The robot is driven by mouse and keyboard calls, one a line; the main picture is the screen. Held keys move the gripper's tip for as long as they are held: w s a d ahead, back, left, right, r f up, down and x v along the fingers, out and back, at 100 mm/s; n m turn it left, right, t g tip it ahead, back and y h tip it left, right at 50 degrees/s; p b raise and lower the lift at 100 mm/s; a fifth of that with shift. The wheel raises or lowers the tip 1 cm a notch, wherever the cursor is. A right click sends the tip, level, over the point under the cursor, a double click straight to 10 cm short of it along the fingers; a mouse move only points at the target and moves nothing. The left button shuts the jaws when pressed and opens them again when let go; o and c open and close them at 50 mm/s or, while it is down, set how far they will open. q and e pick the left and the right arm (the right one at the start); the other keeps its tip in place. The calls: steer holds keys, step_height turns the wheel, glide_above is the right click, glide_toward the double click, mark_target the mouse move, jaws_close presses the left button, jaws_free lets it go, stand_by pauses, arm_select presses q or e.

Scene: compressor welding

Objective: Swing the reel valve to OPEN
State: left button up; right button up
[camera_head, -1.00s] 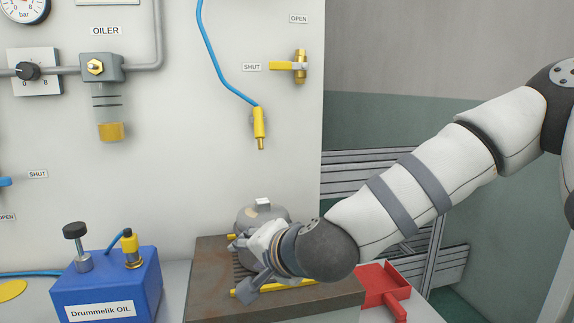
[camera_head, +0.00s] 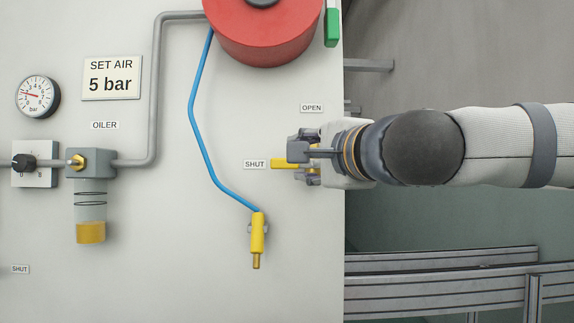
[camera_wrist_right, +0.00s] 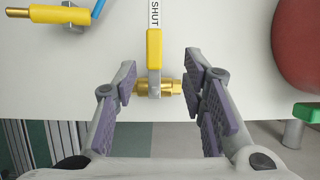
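The reel valve has a yellow lever (camera_head: 282,163) that points left at the SHUT label (camera_head: 255,164). The OPEN label (camera_head: 312,108) is above it. My right gripper (camera_head: 296,162) is at the valve in the head view, its fingers in front of the brass body. In the right wrist view the yellow lever (camera_wrist_right: 154,50) and brass body (camera_wrist_right: 158,88) lie between the open fingers of my right gripper (camera_wrist_right: 162,85), with gaps on both sides. The SHUT label (camera_wrist_right: 155,14) is at the lever's end. My left gripper is not in view.
A red reel (camera_head: 262,30) is above, with a blue hose (camera_head: 193,110) running down to a yellow nozzle (camera_head: 257,233) on the panel. A green handle (camera_head: 332,25) is beside the reel. The oiler (camera_head: 90,190) and pressure gauge (camera_head: 38,96) are at left. Metal rails (camera_head: 440,270) stand lower right.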

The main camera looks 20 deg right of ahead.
mark_target(285, 164)
steer(key=w, duration=0.2)
steer(key=w+b, duration=0.1)
steer(key=w, duration=0.2)
steer(key=w+f, duration=0.1)
steer(key=w, duration=0.2)
steer(key=shift+w+a+f+b, duration=0.1)
steer(key=shift+w+a+b, duration=0.2)
steer(key=shift+a, duration=0.1)
steer(key=shift+w+r, duration=0.25)
steer(key=shift+w, duration=0.05)
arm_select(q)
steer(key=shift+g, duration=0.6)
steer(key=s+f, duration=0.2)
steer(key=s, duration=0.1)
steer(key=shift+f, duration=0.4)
arm_select(e)
jaws_close()
